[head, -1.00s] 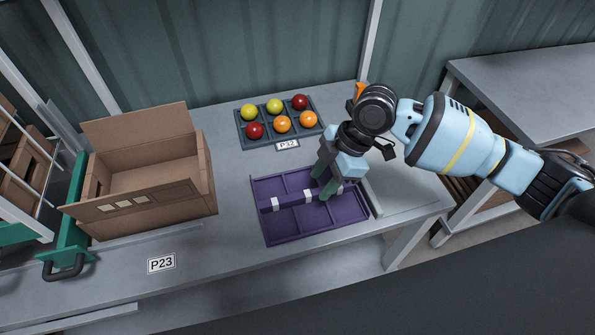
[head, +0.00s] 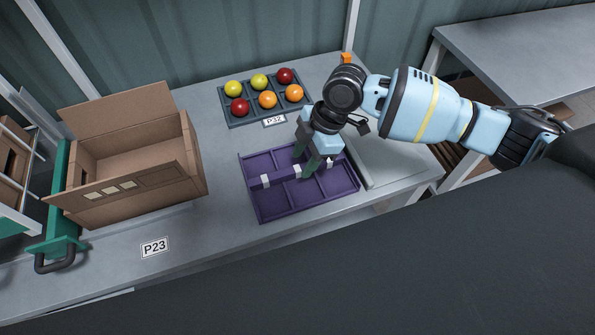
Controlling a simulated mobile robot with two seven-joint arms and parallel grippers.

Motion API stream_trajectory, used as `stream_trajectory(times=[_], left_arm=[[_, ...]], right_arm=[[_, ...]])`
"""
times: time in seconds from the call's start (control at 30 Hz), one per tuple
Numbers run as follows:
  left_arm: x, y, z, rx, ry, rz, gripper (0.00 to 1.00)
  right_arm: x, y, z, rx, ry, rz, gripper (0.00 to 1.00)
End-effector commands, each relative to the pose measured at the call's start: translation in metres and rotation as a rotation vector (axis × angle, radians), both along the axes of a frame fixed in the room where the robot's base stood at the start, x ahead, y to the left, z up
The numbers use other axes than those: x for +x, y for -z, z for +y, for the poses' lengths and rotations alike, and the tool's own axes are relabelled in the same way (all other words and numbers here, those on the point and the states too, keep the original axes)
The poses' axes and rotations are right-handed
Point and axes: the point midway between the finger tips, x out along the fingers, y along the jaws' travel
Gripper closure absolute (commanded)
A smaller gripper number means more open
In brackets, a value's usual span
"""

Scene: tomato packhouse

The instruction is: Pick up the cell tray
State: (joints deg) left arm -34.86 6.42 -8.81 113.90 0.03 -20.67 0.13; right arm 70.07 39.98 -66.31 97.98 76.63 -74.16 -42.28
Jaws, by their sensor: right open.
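The purple cell tray (head: 278,212) lies flat on the grey bench and is divided into several empty cells. A raised purple bar with white bands (head: 281,177) runs across its middle. My right gripper (head: 304,165) is open over the tray, its green fingers pointing down on either side of the bar, near the middle white band. Whether the fingers touch the bar or tray cannot be told. My left gripper is not in view.
A dark tray (head: 234,124) with red, yellow and orange tomatoes stands behind, by the P32 label (head: 275,121). An open cardboard box (head: 133,193) stands at left, behind the P23 label (head: 155,247). A pale board (head: 385,175) lies right of the purple tray.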

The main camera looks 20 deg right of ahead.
Motion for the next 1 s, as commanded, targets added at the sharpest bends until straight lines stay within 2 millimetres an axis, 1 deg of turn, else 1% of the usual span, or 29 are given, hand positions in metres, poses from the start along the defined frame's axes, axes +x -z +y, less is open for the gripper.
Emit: stream_trajectory(times=[0.1,0.2,0.47,0.57,0.8,1.0], left_arm=[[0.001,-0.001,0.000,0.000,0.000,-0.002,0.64],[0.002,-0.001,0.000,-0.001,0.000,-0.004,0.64],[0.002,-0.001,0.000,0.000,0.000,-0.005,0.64],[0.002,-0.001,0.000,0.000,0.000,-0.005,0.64],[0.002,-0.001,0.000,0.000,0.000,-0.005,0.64],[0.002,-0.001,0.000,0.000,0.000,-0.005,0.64]], right_arm=[[0.000,0.015,0.007,0.000,0.001,0.001,0.56],[0.001,0.022,0.009,0.000,0.001,-0.001,0.56],[0.001,0.024,0.010,0.000,0.001,-0.001,0.56],[0.001,0.024,0.010,0.000,0.001,-0.001,0.68],[0.001,0.024,0.010,0.000,0.001,-0.001,1.00],[0.001,0.024,0.010,0.000,0.002,-0.001,1.00]])
